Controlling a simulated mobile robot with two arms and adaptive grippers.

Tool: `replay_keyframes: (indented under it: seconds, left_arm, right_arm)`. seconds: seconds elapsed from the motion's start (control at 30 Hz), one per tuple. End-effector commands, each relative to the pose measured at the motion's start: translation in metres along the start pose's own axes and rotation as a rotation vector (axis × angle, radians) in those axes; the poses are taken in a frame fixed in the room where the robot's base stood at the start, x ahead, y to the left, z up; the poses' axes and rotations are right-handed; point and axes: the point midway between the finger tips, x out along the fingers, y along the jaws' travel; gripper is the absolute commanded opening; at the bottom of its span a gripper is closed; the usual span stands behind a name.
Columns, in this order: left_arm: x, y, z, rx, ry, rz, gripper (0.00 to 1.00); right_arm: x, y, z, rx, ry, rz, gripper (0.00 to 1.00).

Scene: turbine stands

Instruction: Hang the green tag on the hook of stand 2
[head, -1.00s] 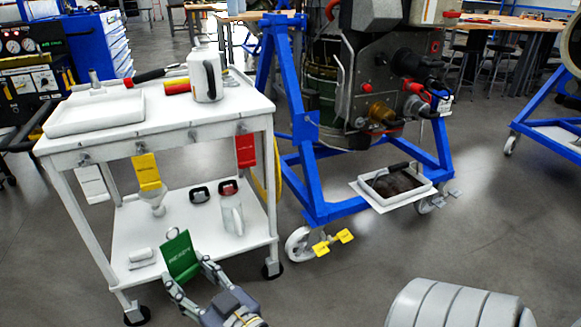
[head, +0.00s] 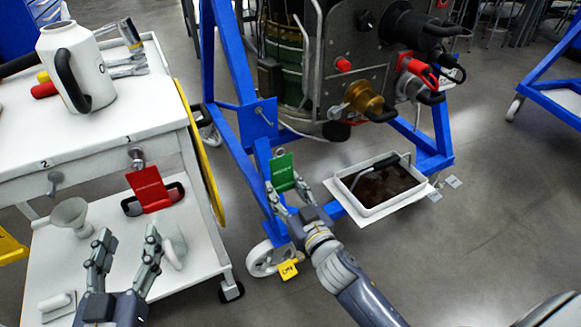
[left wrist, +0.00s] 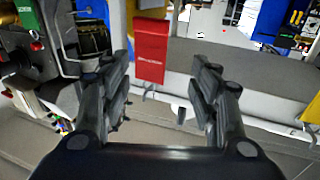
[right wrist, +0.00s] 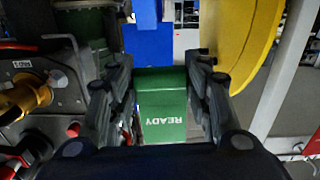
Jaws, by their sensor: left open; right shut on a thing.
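The green tag (head: 282,172) is held upright in my right gripper (head: 290,192), in front of the blue engine stand (head: 232,75). A small ring shows at its top. In the right wrist view the tag (right wrist: 162,105), lettered READY, sits between the fingers. A small blue plate (head: 266,122) with a thin hook-like piece is on the stand's leg, above and left of the tag. No stand number is readable. My left gripper (head: 124,255) is open and empty in front of the white cart, below the red tag (head: 149,190).
The cart's top (head: 130,110) holds a white jug (head: 75,68). Its front has numbered hooks; the red tag hangs by hook 1, and hook 2 (head: 54,182) looks bare. A drip tray (head: 372,207) sits right of my right gripper.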

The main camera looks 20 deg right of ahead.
Motion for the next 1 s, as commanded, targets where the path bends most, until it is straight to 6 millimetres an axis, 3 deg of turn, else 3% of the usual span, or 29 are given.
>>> replay_keyframes:
  seconds: [0.1, 0.3, 0.6, 1.0]
  left_arm:
    - [0.000, 0.001, -0.008, 0.000, 0.044, 0.003, 0.56]
    - [0.001, 0.003, -0.019, -0.002, 0.094, 0.005, 0.56]
    - [0.000, 0.004, -0.028, -0.003, 0.142, 0.008, 0.56]
    - [-0.009, 0.009, -0.071, -0.011, 0.376, 0.021, 0.56]
  right_arm:
    - [0.041, 0.007, 0.017, 0.006, 0.004, -0.018, 0.02]
    - [0.084, 0.019, 0.032, 0.026, 0.012, -0.033, 0.02]
    - [0.102, 0.024, 0.036, 0.035, 0.018, -0.037, 0.02]
    - [0.122, 0.023, 0.036, 0.035, 0.018, -0.037, 0.02]
